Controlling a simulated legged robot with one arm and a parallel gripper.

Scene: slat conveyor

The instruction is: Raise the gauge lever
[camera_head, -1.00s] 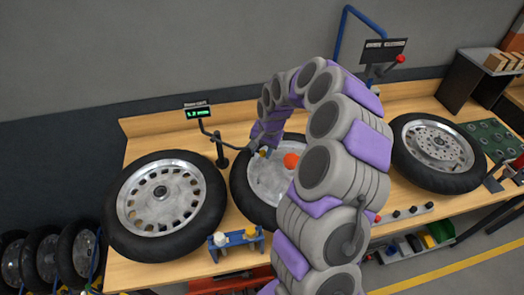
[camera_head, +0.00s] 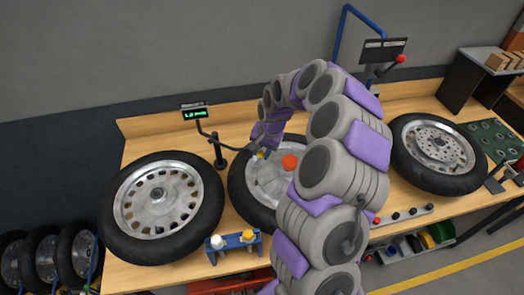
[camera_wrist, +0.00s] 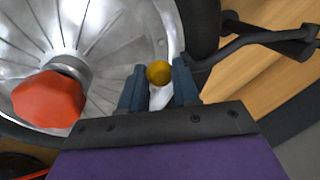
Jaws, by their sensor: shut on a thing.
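The gauge has a green-lit display (camera_head: 194,113) above a dark post (camera_head: 218,152) on the bench, behind and between the left and middle wheels. In the wrist view its dark bent lever (camera_wrist: 262,38) comes in from the right and ends at the right finger. A yellow ball knob (camera_wrist: 159,73) sits between the fingertips, with a pale part below it. My gripper (camera_wrist: 160,87) is shut on this knob end, which I take as the lever's. In the head view my gripper (camera_head: 263,150) is small, over the middle wheel's left side; the lever is partly hidden by the fingers.
The middle wheel (camera_head: 240,190) carries a red-orange knob (camera_wrist: 48,98) close left of my gripper. The left wheel (camera_head: 120,235) and right wheel (camera_head: 407,170) flank it. A blue holder (camera_head: 233,242) stands at the bench front. Bare bench lies near the post.

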